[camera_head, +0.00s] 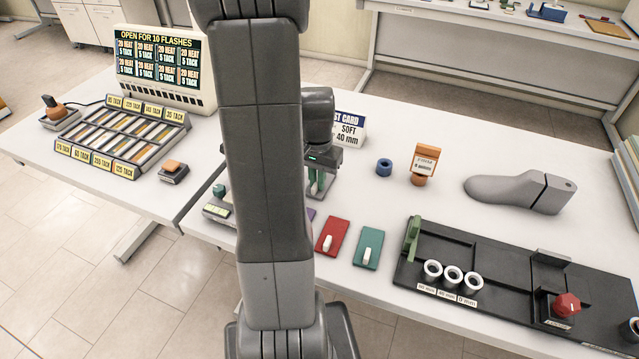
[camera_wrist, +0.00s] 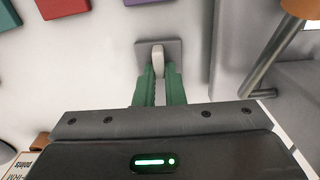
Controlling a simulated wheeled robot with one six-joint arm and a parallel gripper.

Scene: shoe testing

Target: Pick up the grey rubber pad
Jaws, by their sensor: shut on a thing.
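The grey rubber pad (camera_wrist: 174,48) is a small square with a pale upright tab (camera_wrist: 158,62), straight ahead of my gripper in the wrist view. My gripper (camera_wrist: 159,78) has green fingers, which are closed on the tab from both sides. In the head view, my gripper (camera_head: 317,184) is over the white table just right of my arm, and the grey pad (camera_head: 322,194) shows partly below the fingers. Whether the pad touches the table or is slightly above it, I cannot tell.
A red pad (camera_head: 332,237) and a teal pad (camera_head: 368,247) lie nearby. A purple pad (camera_wrist: 135,1) is partly cut off. A card stand (camera_head: 349,130) is behind my gripper. A black tray (camera_head: 500,249) and a grey shoe last (camera_head: 505,190) are to the right.

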